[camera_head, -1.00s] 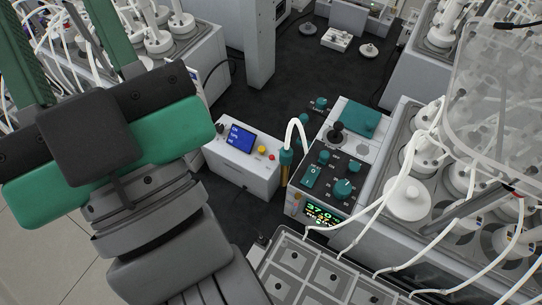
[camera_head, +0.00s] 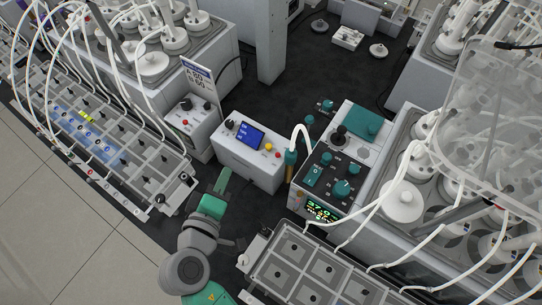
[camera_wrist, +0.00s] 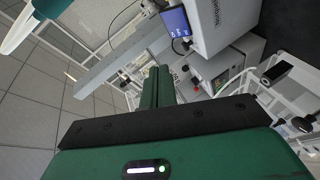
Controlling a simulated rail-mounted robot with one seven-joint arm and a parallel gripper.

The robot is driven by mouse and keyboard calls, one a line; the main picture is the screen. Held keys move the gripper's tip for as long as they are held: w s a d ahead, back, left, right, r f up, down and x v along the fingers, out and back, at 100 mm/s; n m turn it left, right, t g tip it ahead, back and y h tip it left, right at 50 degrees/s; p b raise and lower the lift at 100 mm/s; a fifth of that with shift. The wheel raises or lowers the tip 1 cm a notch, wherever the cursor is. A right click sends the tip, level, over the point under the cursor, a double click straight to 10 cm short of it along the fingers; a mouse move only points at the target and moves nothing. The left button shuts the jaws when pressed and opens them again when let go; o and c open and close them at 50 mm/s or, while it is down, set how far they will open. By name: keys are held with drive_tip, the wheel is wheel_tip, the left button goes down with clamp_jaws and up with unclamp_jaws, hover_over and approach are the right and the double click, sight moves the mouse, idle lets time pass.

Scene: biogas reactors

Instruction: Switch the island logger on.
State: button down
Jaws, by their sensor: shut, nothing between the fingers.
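A white box (camera_head: 246,168) with a lit blue screen (camera_head: 246,133) stands mid-floor in the head view; I take it for the logger, but cannot read its name. It has a black knob (camera_head: 229,124) at its left, a yellow button (camera_head: 268,147) and a red button (camera_head: 277,155) at its right. My gripper (camera_head: 225,174), green and shut with nothing in it, is in front of the box's left end, apart from the controls as far as I can tell. In the wrist view the shut fingers (camera_wrist: 158,86) point towards the units, and the blue screen (camera_wrist: 176,22) shows beyond them.
A teal-knobbed heater unit (camera_head: 325,185) stands right of the box, with a white hose between them. A grey box with a sign (camera_head: 197,75) and red button stands left. Tube racks (camera_head: 105,150) and a gridded tray (camera_head: 300,270) flank my arm.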

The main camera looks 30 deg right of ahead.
sight(268, 170)
drive_tip(key=s+f+n+g+h, duration=0.1)
drive_tip(key=s+f+n, duration=0.1)
drive_tip(key=s+f, duration=0.1)
drive_tip(key=shift+s+d+f+h, duration=0.35)
drive_tip(key=shift+s+f+h, duration=0.05)
drive_tip(key=shift+f, duration=0.5)
drive_tip(key=shift+s+d+p+x, duration=0.15)
drive_tip(key=shift+s+d+x, duration=0.2)
drive_tip(key=shift+x, duration=1.8)
drive_tip(key=shift+s+d+p+x, duration=0.1)
drive_tip(key=shift+s+d+x, duration=0.25)
drive_tip(key=shift+x, duration=1.8)
drive_tip(key=shift+s+d+p+x, duration=0.15)
drive_tip(key=shift+s+d+x, duration=0.15)
drive_tip(key=shift+x, duration=1.85)
